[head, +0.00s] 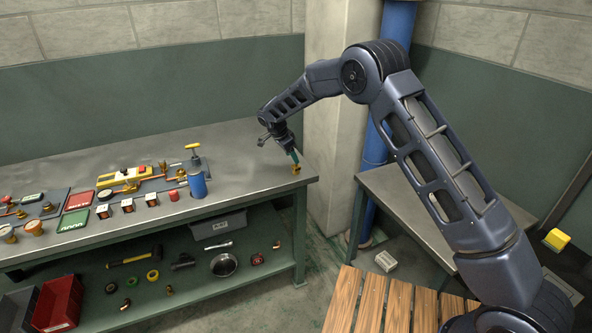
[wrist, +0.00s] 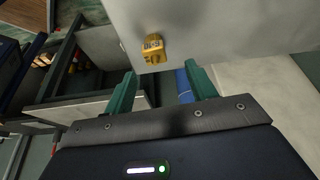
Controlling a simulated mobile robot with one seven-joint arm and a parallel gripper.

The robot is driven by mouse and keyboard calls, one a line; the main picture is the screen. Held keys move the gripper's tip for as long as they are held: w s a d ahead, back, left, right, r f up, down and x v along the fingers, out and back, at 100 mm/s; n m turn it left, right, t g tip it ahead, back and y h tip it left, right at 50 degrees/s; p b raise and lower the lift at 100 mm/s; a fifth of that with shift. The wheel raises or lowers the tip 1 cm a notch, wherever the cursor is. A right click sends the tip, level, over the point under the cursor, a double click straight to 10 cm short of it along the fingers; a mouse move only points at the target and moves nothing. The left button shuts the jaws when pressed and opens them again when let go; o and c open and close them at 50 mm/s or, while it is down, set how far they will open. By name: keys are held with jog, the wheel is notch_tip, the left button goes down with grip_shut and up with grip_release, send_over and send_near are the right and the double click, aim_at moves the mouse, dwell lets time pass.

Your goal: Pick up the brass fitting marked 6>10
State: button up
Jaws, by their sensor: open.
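A small brass fitting (head: 296,169) stands near the right end of the grey workbench top (head: 262,160). In the wrist view the fitting (wrist: 153,47) shows dark markings, too small to read surely, and sits near the bench edge. My gripper (head: 297,157) is just above the fitting in the head view. In the wrist view my gripper (wrist: 160,82) has its two green fingers spread apart with nothing between them; the fitting lies beyond the fingertips, slightly left of the middle of the gap.
A yellow-handled valve with a blue cylinder (head: 197,183), a yellow unit (head: 130,178), and several small cubes and gauges stand on the left of the bench. The lower shelf holds a pan (head: 223,265) and tools. The bench surface around the fitting is clear.

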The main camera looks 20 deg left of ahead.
aim_at(296, 166)
jog(key=shift+s+x, duration=0.2)
jog(key=shift+x, duration=1.45)
jog(key=shift+s+x, duration=0.2)
jog(key=shift+x, duration=1.4)
jog(key=shift+d, duration=0.1)
jog(key=c, duration=1.1)
